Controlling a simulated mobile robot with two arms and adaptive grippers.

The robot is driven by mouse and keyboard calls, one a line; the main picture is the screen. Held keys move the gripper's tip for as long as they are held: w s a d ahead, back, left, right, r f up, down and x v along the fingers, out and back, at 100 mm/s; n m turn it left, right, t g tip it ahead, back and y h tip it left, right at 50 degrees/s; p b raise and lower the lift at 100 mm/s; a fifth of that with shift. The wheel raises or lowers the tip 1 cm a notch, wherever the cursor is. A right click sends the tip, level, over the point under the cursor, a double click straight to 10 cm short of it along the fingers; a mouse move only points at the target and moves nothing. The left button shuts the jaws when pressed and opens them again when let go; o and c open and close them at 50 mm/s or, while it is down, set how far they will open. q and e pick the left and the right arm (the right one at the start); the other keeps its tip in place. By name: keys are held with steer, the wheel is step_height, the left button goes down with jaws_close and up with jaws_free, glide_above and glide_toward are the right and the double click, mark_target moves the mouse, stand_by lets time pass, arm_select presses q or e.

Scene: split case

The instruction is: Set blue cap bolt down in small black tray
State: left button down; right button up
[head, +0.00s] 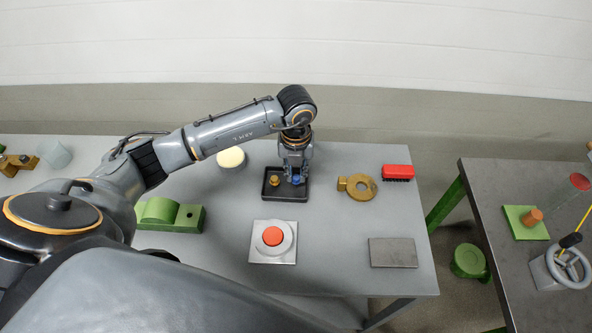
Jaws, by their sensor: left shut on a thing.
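The small black tray (286,197) lies on the grey table, back of the middle. My left gripper (295,177) points down over the right part of the tray and is shut on the blue cap bolt (298,180). The bolt's blue top shows between or just below the fingers. I cannot tell whether the bolt touches the tray floor. A brass-coloured bolt (274,181) stands in the left part of the tray. My right gripper is not in view.
On the table (340,225) are a red button on a plate (273,247), a brass ring piece (358,187), a red brush (397,172), a metal plate (393,253), a green block (172,215) and a cream round thing (231,158). A second table (500,250) stands right, across a gap.

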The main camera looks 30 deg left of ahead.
arm_select(q)
steer(key=shift+f+b, duration=0.5)
steer(key=shift+f, duration=0.1)
steer(key=c, duration=1.2)
jaws_free()
steer(key=shift+r, duration=0.1)
